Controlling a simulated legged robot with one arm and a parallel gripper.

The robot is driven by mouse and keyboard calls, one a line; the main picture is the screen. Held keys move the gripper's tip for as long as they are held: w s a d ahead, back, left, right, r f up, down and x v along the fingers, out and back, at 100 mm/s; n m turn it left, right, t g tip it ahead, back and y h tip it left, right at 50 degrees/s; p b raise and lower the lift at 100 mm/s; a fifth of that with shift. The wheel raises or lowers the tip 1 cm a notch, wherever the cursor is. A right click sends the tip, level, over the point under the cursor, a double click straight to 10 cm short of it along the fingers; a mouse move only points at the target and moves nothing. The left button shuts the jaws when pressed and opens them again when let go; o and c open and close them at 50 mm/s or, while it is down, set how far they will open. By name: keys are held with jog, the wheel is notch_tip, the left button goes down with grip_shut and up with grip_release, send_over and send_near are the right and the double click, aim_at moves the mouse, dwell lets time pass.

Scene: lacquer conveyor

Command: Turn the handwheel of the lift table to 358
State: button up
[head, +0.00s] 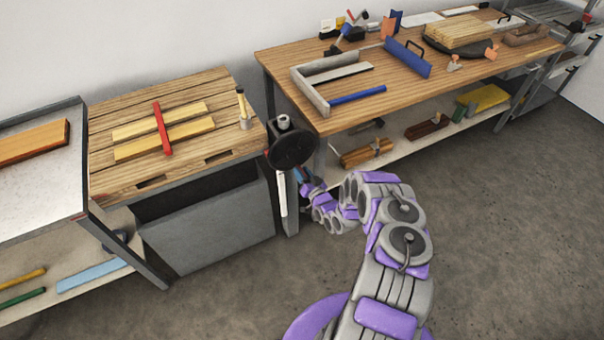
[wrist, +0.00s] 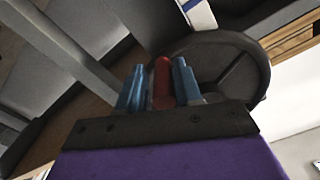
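The dark round handwheel (head: 293,148) is at the corner between the wooden-topped table (head: 225,88) and the long workbench. The wheel also shows in the wrist view (wrist: 240,62), with its rim behind the fingers. A red handle (wrist: 162,84) stands between the two blue fingers of my gripper (wrist: 160,86), which are close together on either side of it and look shut on it. In the head view my gripper (head: 300,176) is just below and right of the wheel. No readable number or scale shows in either view.
The long workbench (head: 440,85) carries tools, with a stocked shelf below. A pale upright strip (head: 282,195) hangs below the wheel. A red bar (head: 162,128) lies across yellow strips on the wooden top. The grey floor (head: 500,230) at right is clear.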

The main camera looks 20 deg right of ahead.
jog(key=shift+d, duration=0.15)
jog(key=shift+c, duration=1.4)
jog(key=shift+a, duration=0.6)
grip_shut()
jog(key=shift+d+r, duration=0.1)
jog(key=shift+d, duration=0.15)
jog(key=shift+w, duration=0.1)
